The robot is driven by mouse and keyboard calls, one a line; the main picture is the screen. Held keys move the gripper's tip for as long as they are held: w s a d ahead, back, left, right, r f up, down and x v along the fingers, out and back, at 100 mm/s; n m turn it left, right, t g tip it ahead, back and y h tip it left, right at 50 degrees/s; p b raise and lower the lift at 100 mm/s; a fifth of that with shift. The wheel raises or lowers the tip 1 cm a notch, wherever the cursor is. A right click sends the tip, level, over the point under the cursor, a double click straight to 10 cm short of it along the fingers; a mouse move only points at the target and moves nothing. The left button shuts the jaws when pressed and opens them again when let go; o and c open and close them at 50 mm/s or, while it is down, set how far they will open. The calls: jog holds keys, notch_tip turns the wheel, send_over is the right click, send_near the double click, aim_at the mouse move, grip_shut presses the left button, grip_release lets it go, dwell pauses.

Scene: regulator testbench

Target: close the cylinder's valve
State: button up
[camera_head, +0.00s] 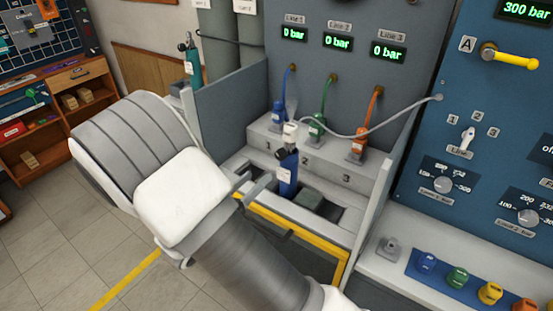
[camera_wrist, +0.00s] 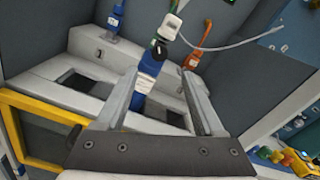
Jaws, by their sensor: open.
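A blue cylinder (camera_head: 287,172) stands upright in a slot of the grey bench, in front of the label 2. Its top carries a white fitting (camera_head: 291,132) joined to a thin grey hose (camera_head: 385,125). Whether its valve is open or shut cannot be told. In the wrist view the cylinder (camera_wrist: 151,66) and its white fitting (camera_wrist: 170,26) show beyond and between the fingers. My gripper (camera_wrist: 160,76) is open and empty, its fingers on either side of the cylinder in the picture. Contact cannot be judged. In the head view my arm hides much of the gripper.
Blue (camera_head: 277,112), green (camera_head: 317,126) and orange (camera_head: 358,145) regulators stand on the step behind, under displays reading 0 bar. The hose runs to the blue panel (camera_head: 420,160) at right. A grey side wall (camera_head: 228,108) and yellow frame (camera_head: 300,237) bound the bench.

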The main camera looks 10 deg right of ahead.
aim_at(279, 157)
jog(key=x, duration=1)
jog(key=shift+w+d, duration=0.15)
grip_shut()
